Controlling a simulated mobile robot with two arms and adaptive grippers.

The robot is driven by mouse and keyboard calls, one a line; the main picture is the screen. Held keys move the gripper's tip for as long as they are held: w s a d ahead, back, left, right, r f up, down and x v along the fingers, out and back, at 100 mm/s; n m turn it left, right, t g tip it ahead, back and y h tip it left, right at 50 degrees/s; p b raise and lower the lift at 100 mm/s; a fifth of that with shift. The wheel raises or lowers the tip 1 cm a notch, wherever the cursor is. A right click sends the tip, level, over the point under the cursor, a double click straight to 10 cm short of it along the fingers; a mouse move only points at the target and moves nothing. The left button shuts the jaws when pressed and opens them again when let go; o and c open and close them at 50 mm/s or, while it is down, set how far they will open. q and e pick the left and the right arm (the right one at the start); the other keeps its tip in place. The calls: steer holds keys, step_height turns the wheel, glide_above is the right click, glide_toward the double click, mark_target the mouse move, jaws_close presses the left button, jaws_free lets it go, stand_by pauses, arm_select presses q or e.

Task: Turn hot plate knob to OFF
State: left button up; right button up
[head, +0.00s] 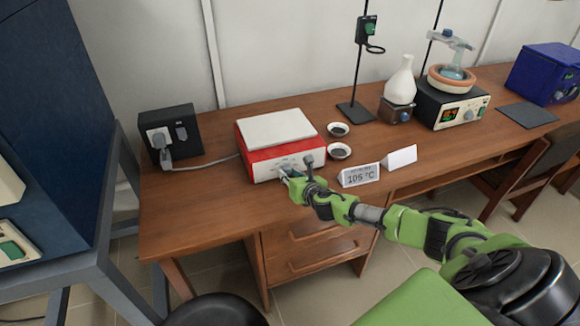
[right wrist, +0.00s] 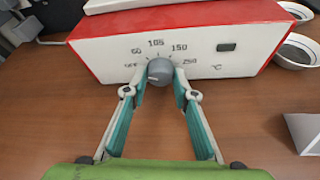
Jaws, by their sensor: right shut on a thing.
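The hot plate (head: 276,129) has a red body, a white top and a white front panel. It stands on the wooden desk and also shows in the right wrist view (right wrist: 100,50). Its grey round knob (right wrist: 160,71) sits on the front panel under a scale with 60, 105, 150 and 250 °C, and a small label at the left end. A light mark on the knob seems to point left. My right gripper (right wrist: 160,82) is shut on the knob, with a finger on each side; in the head view it (head: 289,173) hides the knob. My left gripper is out of view.
A sign reading 105 °C (head: 359,176) and a blank white card (head: 400,157) stand right of the hot plate. Two small dishes (head: 340,151) lie beside it. A black socket box (head: 168,130) with a cable is at left. A flask (head: 400,80) stands farther right.

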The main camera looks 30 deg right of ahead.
steer(key=shift+a+n+h+p, duration=0.1)
steer(key=shift+n+h+p, duration=0.4)
steer(key=shift+n+p, duration=0.55)
steer(key=o, duration=1.1)
steer(key=v, duration=1.2)
steer(key=shift+r, duration=0.15)
steer(key=shift+a, duration=0.1)
